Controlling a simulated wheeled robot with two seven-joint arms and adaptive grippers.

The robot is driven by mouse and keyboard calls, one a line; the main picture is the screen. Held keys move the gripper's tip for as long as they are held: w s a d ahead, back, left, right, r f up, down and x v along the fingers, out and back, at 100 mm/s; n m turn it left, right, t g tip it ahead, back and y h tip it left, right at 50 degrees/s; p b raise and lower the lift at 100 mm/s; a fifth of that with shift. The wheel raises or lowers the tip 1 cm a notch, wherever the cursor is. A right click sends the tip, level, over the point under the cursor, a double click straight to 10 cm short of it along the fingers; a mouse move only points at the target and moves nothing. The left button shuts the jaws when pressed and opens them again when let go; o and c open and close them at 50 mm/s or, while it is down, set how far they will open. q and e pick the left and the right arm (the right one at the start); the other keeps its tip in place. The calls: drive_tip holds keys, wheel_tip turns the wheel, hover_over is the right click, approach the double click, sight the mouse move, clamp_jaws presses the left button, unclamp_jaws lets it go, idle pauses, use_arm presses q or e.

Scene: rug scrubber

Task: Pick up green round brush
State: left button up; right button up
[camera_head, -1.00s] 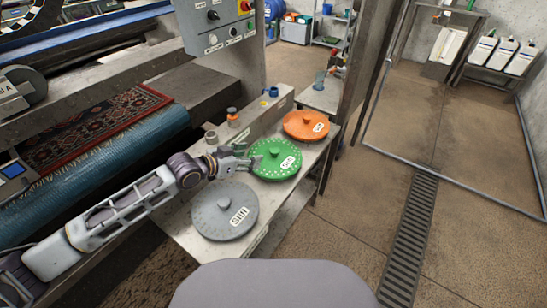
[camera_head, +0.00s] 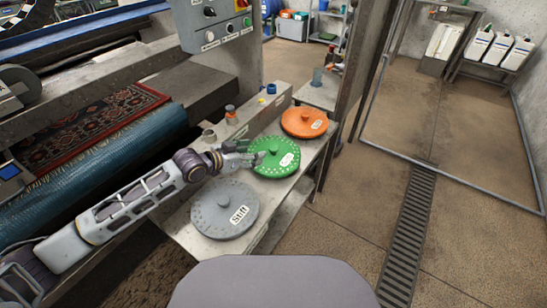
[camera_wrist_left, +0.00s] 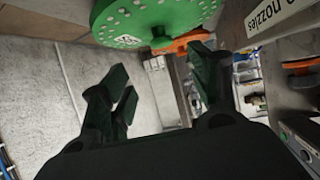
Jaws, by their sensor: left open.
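The green round brush (camera_head: 268,168) is a flat disc with a central knob and a white label. It lies on the metal shelf between the grey and orange discs. In the left wrist view the green brush (camera_wrist_left: 140,22) shows at the top, beyond my fingers. My left gripper (camera_head: 252,158) is at the left edge of the green brush in the head view. In the left wrist view my left gripper (camera_wrist_left: 165,85) has its fingers spread apart with nothing between them. Whether it touches the brush cannot be told. My right gripper is not in view.
A grey disc (camera_head: 215,218) lies in front and an orange disc (camera_head: 304,127) behind on the same shelf (camera_head: 185,232). Small bottles (camera_head: 231,116) stand along the back ledge. A control box (camera_head: 215,22) hangs above.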

sight(273, 154)
use_arm(q)
drive_tip(key=shift+x, duration=2.3)
drive_tip(key=shift+b+x, duration=0.3)
drive_tip(key=shift+x, duration=0.6)
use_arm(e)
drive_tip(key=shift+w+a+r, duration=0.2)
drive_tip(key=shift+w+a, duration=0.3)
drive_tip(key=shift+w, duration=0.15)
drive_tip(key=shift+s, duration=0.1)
